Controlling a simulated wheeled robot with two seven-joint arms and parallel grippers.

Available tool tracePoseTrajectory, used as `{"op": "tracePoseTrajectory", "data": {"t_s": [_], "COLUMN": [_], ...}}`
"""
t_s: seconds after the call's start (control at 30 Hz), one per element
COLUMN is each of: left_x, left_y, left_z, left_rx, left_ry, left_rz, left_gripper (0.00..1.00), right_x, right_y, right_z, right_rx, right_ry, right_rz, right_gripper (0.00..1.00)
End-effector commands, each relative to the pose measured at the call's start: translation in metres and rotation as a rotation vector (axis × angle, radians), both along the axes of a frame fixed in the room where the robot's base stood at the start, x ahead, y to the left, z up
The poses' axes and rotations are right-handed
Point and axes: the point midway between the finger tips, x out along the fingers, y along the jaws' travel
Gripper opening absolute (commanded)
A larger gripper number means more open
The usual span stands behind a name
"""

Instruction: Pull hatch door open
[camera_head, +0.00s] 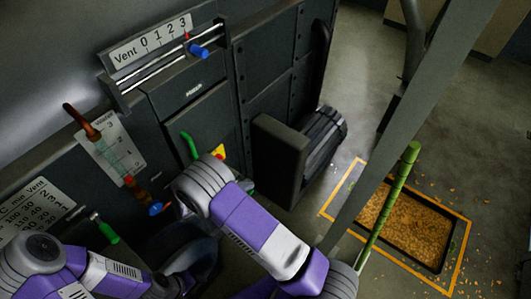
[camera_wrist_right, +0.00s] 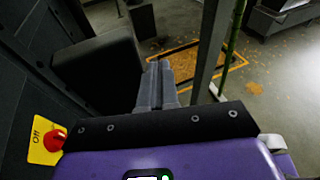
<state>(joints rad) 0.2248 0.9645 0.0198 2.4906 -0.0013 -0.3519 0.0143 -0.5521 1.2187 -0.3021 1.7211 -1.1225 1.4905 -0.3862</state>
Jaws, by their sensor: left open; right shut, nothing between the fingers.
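A dark panel (camera_head: 212,112) on the machine front, with a curved green handle (camera_head: 190,146) at its lower left, looks like the hatch door and appears shut. My right arm crosses in front of its lower part in the head view. My right gripper (camera_wrist_right: 157,85) is shut and empty in the right wrist view, with its fingers pointing past a dark box. Its fingertips are hidden behind the arm in the head view. My left gripper (camera_head: 168,286) is open, low at the bottom of the head view, below the panel; its fingertips are hard to make out.
The dark box (camera_head: 275,158) with a finned motor (camera_head: 324,132) juts out right of the panel. A red button on a yellow plate (camera_wrist_right: 46,140) is close by. A slanted grey post (camera_head: 405,120) and a green pole (camera_head: 388,205) stand before a grain-filled floor pit (camera_head: 408,228).

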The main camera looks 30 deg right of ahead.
Motion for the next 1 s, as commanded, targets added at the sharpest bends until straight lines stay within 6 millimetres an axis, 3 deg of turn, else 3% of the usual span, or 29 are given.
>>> {"op": "tracePoseTrajectory", "data": {"t_s": [0.13,0.33,0.47,0.8,1.0], "left_x": [0.0,0.0,0.0,0.0,0.0], "left_y": [0.0,0.0,0.0,0.0,0.0], "left_z": [-0.004,-0.004,-0.003,-0.001,0.0], "left_rx": [0.0,0.0,0.0,0.0,0.0], "left_ry": [0.0,0.0,0.0,0.0,0.0], "left_rz": [0.0,0.0,0.0,0.0,0.0], "left_gripper": [0.43,0.43,0.43,0.43,0.43], "right_x": [0.027,0.036,0.038,0.049,0.053], "right_y": [0.021,0.02,0.0,-0.072,-0.1], "right_z": [0.044,0.063,0.063,0.062,0.062], "right_rx": [-0.189,-0.263,-0.261,-0.258,-0.257], "right_ry": [-0.063,-0.088,-0.085,-0.086,-0.086], "right_rz": [0.094,0.116,0.114,0.112,0.113], "right_gripper": [0.0,0.0,0.0,0.0,0.0]}}
